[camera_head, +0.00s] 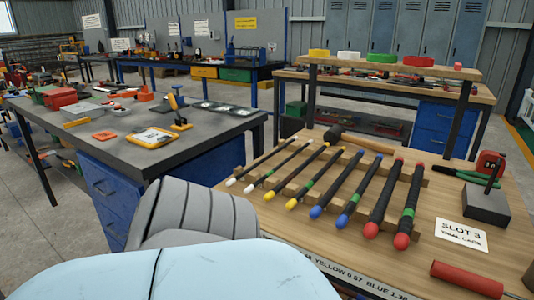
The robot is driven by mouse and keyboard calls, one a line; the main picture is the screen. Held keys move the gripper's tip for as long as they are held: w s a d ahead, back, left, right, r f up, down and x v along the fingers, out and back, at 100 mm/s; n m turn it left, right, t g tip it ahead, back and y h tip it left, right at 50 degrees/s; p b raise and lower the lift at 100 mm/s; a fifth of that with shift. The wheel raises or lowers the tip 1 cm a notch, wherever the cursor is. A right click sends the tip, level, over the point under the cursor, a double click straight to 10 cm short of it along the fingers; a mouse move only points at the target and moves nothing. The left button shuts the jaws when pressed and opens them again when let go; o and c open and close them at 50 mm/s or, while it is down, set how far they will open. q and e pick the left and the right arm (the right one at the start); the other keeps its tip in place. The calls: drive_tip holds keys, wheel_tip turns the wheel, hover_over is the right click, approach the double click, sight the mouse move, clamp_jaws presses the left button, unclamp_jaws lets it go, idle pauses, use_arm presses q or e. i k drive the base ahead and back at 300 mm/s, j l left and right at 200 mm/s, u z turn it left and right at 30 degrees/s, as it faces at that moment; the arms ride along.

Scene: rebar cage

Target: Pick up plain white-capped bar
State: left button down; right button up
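The plain white-capped bar (262,163) is the leftmost of several dark bars lying side by side on a wooden rack on the workbench at right. Its white cap points toward me and no green band shows on it. A second white-capped bar (284,166) lies just to its right and appears to carry a green band. Neither of my grippers is in view, and no gripper touches the bars.
Yellow-, blue- and red-capped bars (380,197) lie to the right on the rack (350,190). A hammer (357,140) lies behind. A SLOT 3 card (461,235), a dark block (487,205) and a red cylinder (466,279) are at right. A grey table (205,118) stands left.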

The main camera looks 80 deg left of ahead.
sight(229, 184)
drive_tip(key=k+j+u, duration=0.3)
drive_tip(key=k+j, duration=0.2)
drive_tip(key=j, duration=0.15)
drive_tip(key=u, duration=1.6)
drive_tip(key=i, duration=0.05)
